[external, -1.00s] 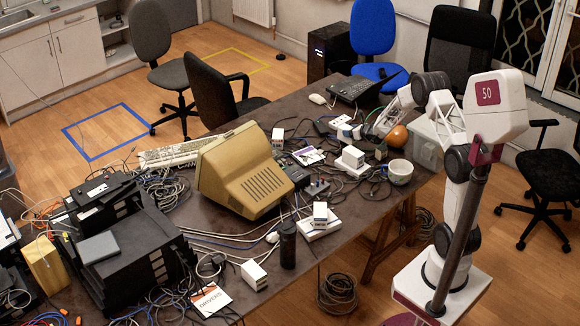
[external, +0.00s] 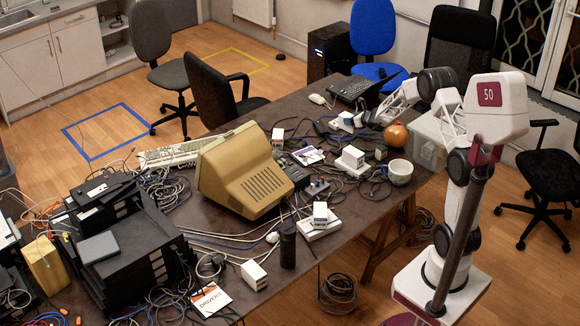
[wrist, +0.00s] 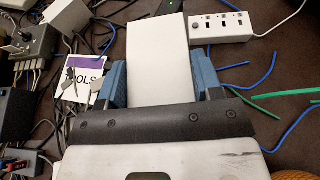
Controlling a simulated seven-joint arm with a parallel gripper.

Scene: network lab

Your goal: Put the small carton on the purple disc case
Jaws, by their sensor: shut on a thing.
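The small carton (wrist: 157,50) is a plain white box between the two blue fingers of my gripper (wrist: 162,82) in the wrist view. My gripper is shut on it, and the fingers hide parts of its sides. The purple disc case (wrist: 84,76), white and purple with "TOOLS" lettering, lies left of my gripper in the wrist view, partly covered by small connectors and cables. The case also shows on the table in the external view (external: 308,156). My gripper (external: 362,119) is to the right of and beyond it there. The held carton is hard to make out in the external view.
A white power strip (wrist: 222,27) lies right of the carton. A white box-topped device (external: 352,157), an orange round object (external: 396,135) and a white bowl (external: 400,172) stand nearby. The beige monitor (external: 242,176) is left of the case. Cables clutter the table.

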